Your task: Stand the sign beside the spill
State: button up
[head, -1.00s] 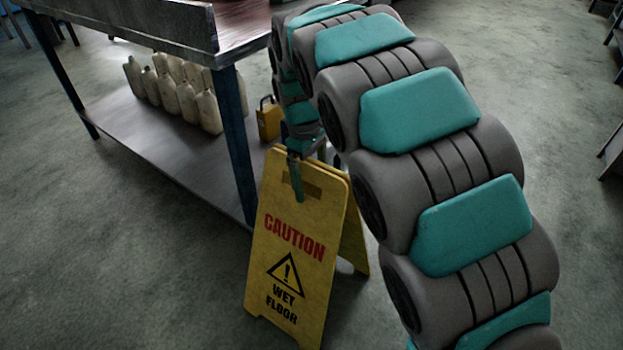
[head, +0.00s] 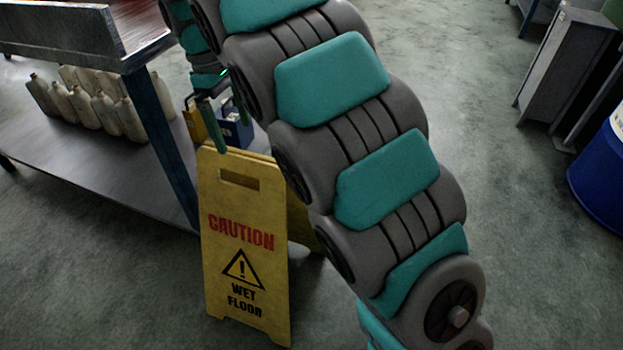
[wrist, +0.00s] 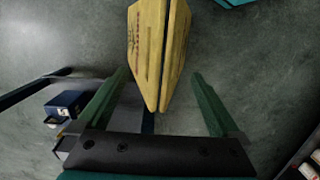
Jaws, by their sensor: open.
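The yellow "CAUTION WET FLOOR" sign (head: 217,255) stands upright on the floor as an open A-frame, left of my arm in the head view. Its handle slot is empty. My gripper (head: 226,122) is open and just above and behind the sign's top edge. In the wrist view, the open fingers of my gripper (wrist: 159,73) lie either side of the top of the sign (wrist: 150,55), with a gap on both sides. I cannot make out a spill in either view; my arm hides part of the floor behind the sign.
A metal workbench (head: 75,165) with several pale bottles (head: 105,110) on its lower shelf stands close at the left. A blue box (head: 236,130) is behind the sign. A grey cabinet (head: 565,65) and blue drum (head: 603,175) are at the right. The floor between is clear.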

jog(key=shift+d, duration=0.1)
jog(key=s+d+f+m, duration=0.1)
jog(key=s+d+m, duration=0.4)
jog(key=d, duration=0.5)
jog(key=s+d+f+m, duration=0.1)
jog(key=s+d+m, duration=0.2)
jog(key=s+d, duration=0.55)
jog(key=s+d+f+m, duration=0.2)
jog(key=s+d+f, duration=0.2)
jog(key=s, duration=0.4)
jog(key=s+d+f+m+g+y, duration=0.1)
jog(key=s+d+f+m, duration=0.2)
jog(key=s, duration=0.6)
jog(key=d+f, duration=0.1)
jog(key=d, duration=0.1)
jog(key=shift+d+f+m, duration=0.2)
jog(key=shift+d+m, duration=0.1)
jog(key=shift+c, duration=0.2)
